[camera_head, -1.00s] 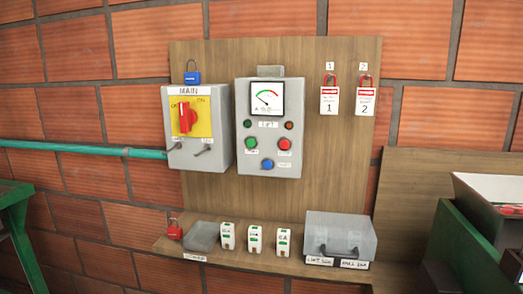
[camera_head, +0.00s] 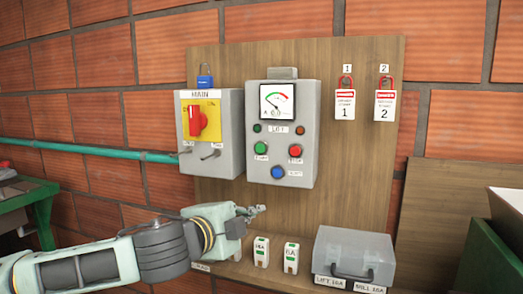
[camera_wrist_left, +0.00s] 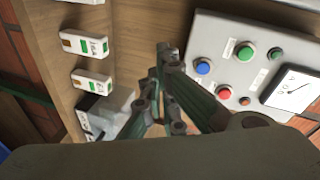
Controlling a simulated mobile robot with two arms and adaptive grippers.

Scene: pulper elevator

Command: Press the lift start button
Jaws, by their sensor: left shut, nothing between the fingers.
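The grey lift control box (camera_head: 309,140) hangs on the wooden board. Its green start button (camera_head: 261,149) sits left of a red button (camera_head: 295,151), with a blue button (camera_head: 278,172) below them. In the left wrist view the green button (camera_wrist_left: 245,52) shows tilted, near the blue button (camera_wrist_left: 203,67) and red button (camera_wrist_left: 224,92). My left gripper (camera_head: 254,211) is shut and empty, below the control box and apart from its buttons. Its fingers (camera_wrist_left: 164,56) also show in the left wrist view, beside the box. My right gripper is not in view.
A MAIN switch box (camera_head: 237,132) with a red knob (camera_head: 197,121) stands left of the control box. Red tagged padlocks (camera_head: 344,100) hang at right. Below is a shelf with white breakers (camera_head: 261,251) and a grey case (camera_head: 353,250).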

